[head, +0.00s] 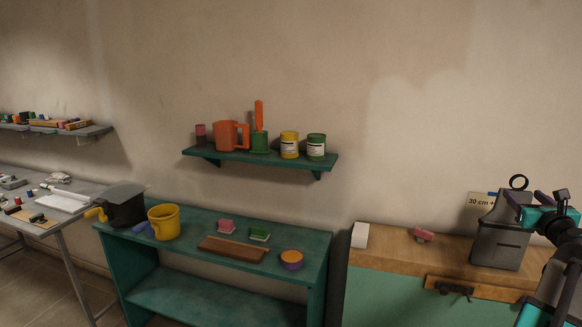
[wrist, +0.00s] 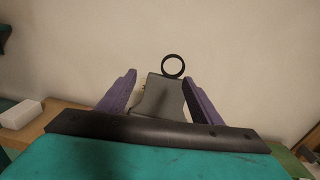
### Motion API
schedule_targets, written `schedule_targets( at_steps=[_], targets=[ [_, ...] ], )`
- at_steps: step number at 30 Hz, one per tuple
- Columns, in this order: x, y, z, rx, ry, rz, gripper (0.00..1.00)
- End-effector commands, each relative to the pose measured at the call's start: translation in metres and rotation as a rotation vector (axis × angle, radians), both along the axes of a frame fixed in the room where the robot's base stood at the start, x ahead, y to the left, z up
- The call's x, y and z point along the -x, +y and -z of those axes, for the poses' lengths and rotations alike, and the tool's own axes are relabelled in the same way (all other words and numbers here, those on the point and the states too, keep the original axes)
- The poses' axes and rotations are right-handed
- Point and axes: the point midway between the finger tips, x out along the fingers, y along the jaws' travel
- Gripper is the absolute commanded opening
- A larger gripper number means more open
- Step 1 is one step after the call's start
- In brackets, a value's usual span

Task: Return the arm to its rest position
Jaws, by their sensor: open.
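My gripper (head: 538,198) is at the right edge of the head view, beside the top of a dark grey box-like container with a black ring (head: 503,235). In the wrist view my gripper (wrist: 160,85) has its two purple fingers spread apart. The grey container (wrist: 160,98) and its black ring (wrist: 173,66) show between and beyond the fingers. Nothing is held between them. I cannot tell whether a finger touches the container. My arm comes up from the lower right corner of the head view.
The container stands on a wooden-topped green cabinet (head: 388,243) with a white block (head: 360,235) and a pink item (head: 424,236). A teal bench (head: 190,222) holds a yellow mug (head: 164,222) and other items. A wall shelf (head: 222,157) holds cans.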

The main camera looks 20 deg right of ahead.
Motion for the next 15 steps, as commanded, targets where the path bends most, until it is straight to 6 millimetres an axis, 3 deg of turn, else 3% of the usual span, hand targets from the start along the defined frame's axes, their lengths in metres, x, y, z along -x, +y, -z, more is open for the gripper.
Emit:
schedule_targets(
  at_steps=[8,15],
  targets=[
    [-0.081,0.064,0.072,0.141,0.242,-0.165,0.59],
    [-0.145,0.138,0.142,0.315,0.467,-0.355,0.59]
  ],
)
